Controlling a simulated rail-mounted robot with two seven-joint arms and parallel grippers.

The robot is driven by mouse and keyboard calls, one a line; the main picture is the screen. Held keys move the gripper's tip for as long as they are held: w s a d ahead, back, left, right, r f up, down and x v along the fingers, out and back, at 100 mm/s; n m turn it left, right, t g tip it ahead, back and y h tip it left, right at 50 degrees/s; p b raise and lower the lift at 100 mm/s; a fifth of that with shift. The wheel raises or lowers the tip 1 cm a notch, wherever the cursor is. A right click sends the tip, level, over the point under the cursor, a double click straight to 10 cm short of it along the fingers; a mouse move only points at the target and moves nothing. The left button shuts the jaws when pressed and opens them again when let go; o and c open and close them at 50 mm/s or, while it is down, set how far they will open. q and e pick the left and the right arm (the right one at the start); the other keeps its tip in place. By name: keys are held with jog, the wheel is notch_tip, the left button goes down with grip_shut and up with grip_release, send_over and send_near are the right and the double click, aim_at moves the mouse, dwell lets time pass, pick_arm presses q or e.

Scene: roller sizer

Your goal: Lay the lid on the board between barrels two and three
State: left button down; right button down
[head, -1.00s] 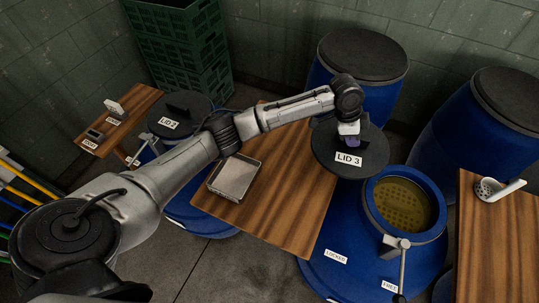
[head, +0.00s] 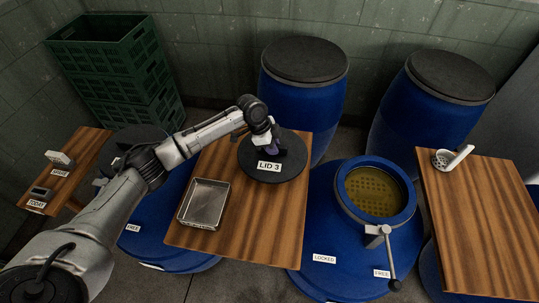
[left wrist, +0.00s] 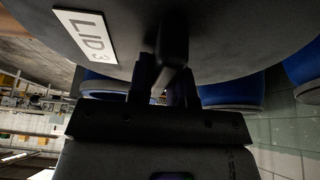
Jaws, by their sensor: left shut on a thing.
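The black round lid marked LID 3 (head: 254,172) is over the far right part of the wooden board (head: 235,228) between barrels two and three. My left gripper (head: 274,146) is shut on its handle, which also shows in the left wrist view (left wrist: 172,50). I cannot tell whether the lid touches the board or hangs just above it. Barrel three (head: 330,235), blue, stands open to the right with yellowish liquid and a perforated plate inside. Barrel two (head: 160,225) is on the left, mostly behind my arm. My right gripper is not in view.
A metal tray (head: 204,204) lies on the board, left of the lid. A lever (head: 385,240) stands at barrel three's front. Another board with a white-handled strainer (head: 452,158) is at right. Closed blue barrels (head: 300,100) and green crates (head: 110,60) stand behind.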

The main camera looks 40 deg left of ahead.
pick_arm(q)
jog(key=shift+s+a+f, duration=0.25)
jog(key=shift+a+f, duration=0.1)
jog(key=shift+a, duration=0.15)
jog(key=shift+f+b, duration=0.4)
jog(key=shift+f, duration=1.45)
jog(key=shift+f, duration=0.15)
jog(key=c, duration=1)
grip_release()
jog(key=shift+c, duration=0.2)
jog(key=p+v, duration=0.1)
jog(key=v, duration=1)
jog(key=shift+p, duration=0.4)
jog(key=shift+a+r, duration=0.1)
jog(key=shift+r, duration=0.5)
